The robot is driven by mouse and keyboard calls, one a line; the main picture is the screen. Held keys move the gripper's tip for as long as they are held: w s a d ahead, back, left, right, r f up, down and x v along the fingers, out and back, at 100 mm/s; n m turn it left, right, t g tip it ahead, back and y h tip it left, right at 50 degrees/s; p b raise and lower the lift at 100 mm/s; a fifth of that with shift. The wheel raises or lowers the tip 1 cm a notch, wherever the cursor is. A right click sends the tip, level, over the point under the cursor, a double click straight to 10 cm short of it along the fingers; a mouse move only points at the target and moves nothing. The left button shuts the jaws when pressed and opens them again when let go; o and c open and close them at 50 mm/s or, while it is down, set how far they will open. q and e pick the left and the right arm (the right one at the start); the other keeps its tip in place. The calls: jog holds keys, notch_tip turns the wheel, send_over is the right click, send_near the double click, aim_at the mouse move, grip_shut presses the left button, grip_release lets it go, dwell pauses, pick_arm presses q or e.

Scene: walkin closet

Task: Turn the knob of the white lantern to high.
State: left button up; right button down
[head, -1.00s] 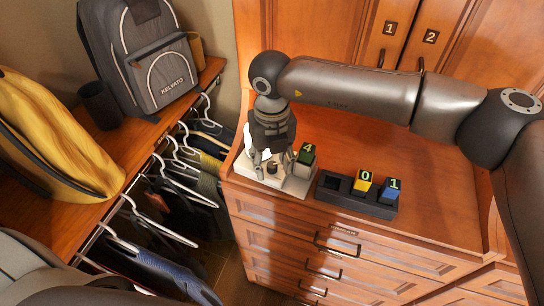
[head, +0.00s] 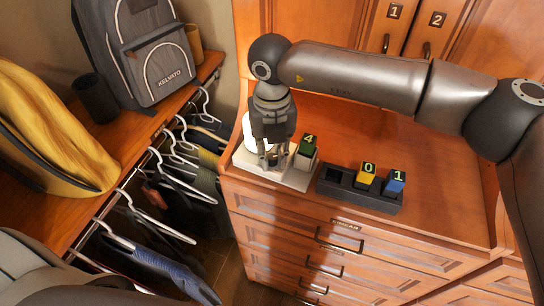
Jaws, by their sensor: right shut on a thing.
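The white lantern (head: 251,137) stands on a pale base (head: 300,180) at the left end of the wooden dresser top, partly hidden behind my right gripper. My right gripper (head: 272,163) points down over the front of the base. Its fingers are closed around the small dark knob, which they now hide almost fully. The knob's setting cannot be read. My left gripper is not in view.
A black tray (head: 334,186) holds a yellow block (head: 367,173) and a blue block (head: 395,182). Hangers, a grey backpack (head: 150,60) and a yellow bag (head: 50,130) are left.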

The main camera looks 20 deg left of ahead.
aim_at(272, 157)
dwell(0.3)
jog(key=c, duration=1.3)
grip_release()
jog(key=shift+o, duration=0.2)
notch_tip(272, 157, up, 12)
